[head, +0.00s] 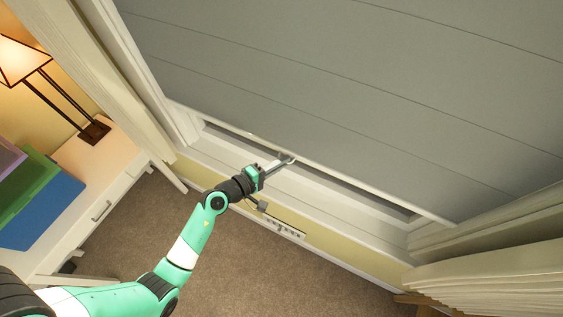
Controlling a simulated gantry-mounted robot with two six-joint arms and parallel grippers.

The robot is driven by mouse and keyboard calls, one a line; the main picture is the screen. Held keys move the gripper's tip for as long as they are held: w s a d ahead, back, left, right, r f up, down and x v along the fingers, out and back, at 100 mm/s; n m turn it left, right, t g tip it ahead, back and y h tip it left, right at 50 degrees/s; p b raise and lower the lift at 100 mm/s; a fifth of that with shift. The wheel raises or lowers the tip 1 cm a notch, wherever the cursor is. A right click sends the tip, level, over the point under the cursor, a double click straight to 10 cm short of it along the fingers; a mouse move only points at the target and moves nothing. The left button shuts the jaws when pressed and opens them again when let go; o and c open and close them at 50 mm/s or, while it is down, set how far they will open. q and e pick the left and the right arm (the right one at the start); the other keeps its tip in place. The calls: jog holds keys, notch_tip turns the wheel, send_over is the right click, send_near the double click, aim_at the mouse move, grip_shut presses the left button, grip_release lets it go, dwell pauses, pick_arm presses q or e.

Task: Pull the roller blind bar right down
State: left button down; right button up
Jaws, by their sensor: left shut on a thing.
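The grey roller blind (340,85) covers most of the window in the head view. Its pale bottom bar (365,187) runs slantwise from upper left to lower right, just above the white window sill (330,193). A narrow dark gap shows between the bar and the sill. My left gripper (288,160) is shut on the bar, left of its middle. The fingertips are small here and partly merge with the bar. My right gripper is not in view.
Pale curtains (495,280) hang at the right, with another at the left. A white desk (90,195) at the left holds a lamp (60,90) and coloured folders or boxes (35,190). A power strip (280,225) is below the sill. Carpet is open in front.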

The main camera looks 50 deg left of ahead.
aim_at(281, 200)
pick_arm(q)
jog(key=shift+f, duration=0.1)
notch_tip(281, 200, down, 29)
jog(key=b, duration=2.7)
jog(key=c, duration=1.2)
grip_release()
jog(key=shift+c, duration=0.2)
